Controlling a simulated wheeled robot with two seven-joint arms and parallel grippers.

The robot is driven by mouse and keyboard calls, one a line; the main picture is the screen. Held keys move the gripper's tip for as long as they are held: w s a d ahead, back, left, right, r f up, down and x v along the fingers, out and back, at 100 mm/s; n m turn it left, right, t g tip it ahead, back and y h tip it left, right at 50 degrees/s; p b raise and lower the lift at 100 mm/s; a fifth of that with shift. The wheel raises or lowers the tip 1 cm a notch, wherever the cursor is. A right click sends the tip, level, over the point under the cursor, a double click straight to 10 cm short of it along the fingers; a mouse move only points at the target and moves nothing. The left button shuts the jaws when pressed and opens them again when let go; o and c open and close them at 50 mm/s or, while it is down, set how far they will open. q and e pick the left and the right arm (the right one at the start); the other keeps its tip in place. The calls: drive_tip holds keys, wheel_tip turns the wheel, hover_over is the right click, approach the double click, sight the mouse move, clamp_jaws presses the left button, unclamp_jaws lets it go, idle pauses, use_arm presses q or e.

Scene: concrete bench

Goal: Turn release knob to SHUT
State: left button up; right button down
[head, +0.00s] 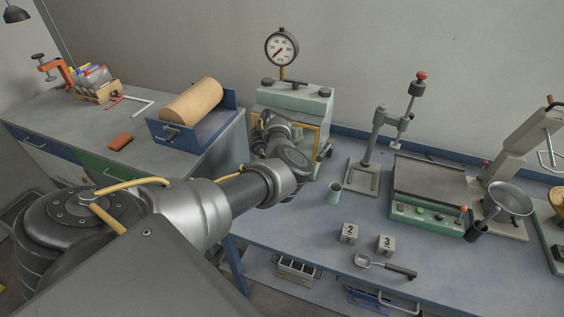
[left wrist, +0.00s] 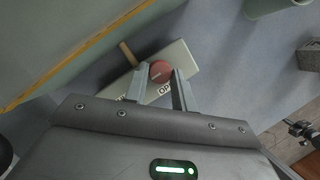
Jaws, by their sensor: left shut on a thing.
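In the left wrist view a round red knob (left wrist: 161,71) sits on a pale plate (left wrist: 178,56). The letters "OP" show on the plate beside the right finger; other lettering by the left finger is mostly hidden. A tan bar (left wrist: 128,53) sticks out at the plate's upper left. My left gripper (left wrist: 160,74) is shut on the red knob, one finger on each side. In the head view my left arm reaches to the pale green gauge machine (head: 291,98), and the arm hides the knob and fingers there. My right gripper is in neither view.
A dial gauge (head: 281,47) stands on top of the machine. A paper roll (head: 192,101) lies on the left bench.

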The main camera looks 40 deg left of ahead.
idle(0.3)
use_arm(q)
drive_tip(key=o, duration=1)
drive_tip(key=v, duration=0.3)
drive_tip(key=shift+w+r+p, duration=0.1)
drive_tip(key=shift+w+p, duration=0.05)
drive_tip(key=shift+p, duration=0.25)
drive_tip(key=p+v, duration=0.7)
drive_tip(key=shift+r+p, duration=0.3)
drive_tip(key=shift+p, duration=0.1)
